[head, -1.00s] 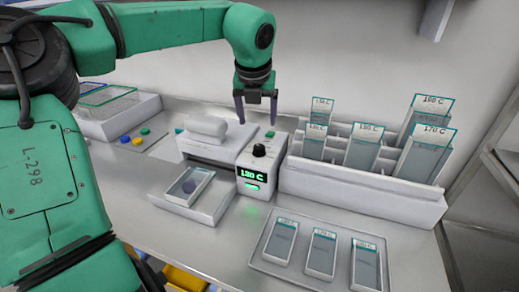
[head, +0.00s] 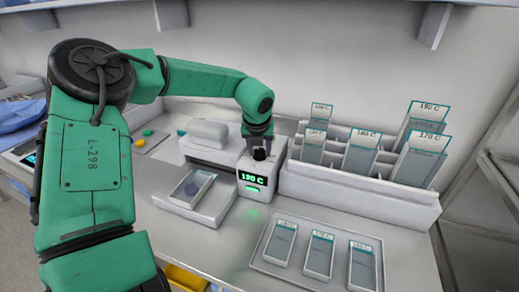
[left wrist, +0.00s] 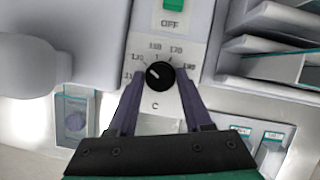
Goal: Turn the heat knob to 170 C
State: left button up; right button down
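The black heat knob (left wrist: 160,75) sits on a white panel with temperature marks around it; its white pointer faces upper left, towards the 130 mark. In the head view the knob (head: 259,154) is at the front of the white device, above a green display (head: 252,178) that appears to read 130 C. My right gripper is in neither view.
A green OFF switch (left wrist: 172,5) lies beyond the knob. A rack (head: 360,190) with labelled glass slides stands right of the device. A tray (head: 261,262) with 3 slides lies in front. A slide holder (head: 213,213) is at the device's front left.

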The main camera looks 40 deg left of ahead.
pick_arm(q)
grip_shut()
jog(key=shift+a+f+m+t+h+b, duration=0.1)
jog(key=shift+m+t+h+b, duration=0.2)
jog(key=shift+m+b, duration=0.75)
jog(key=shift+m+h+b, duration=0.4)
jog(key=shift+m+h, duration=0.1)
jog(key=shift+m, duration=0.75)
jog(key=m+h, duration=0.1)
jog(key=m, duration=0.3)
jog(key=shift+a+m+h, duration=0.2)
jog(key=shift+m+h, duration=0.1)
jog(key=shift+h, duration=0.1)
jog(key=m+h, duration=0.1)
jog(key=m, duration=0.2)
jog(key=m+g+h, duration=0.1)
jog(key=m, duration=0.2)
jog(key=shift+a, duration=0.15)
jog(key=shift+m, duration=0.4)
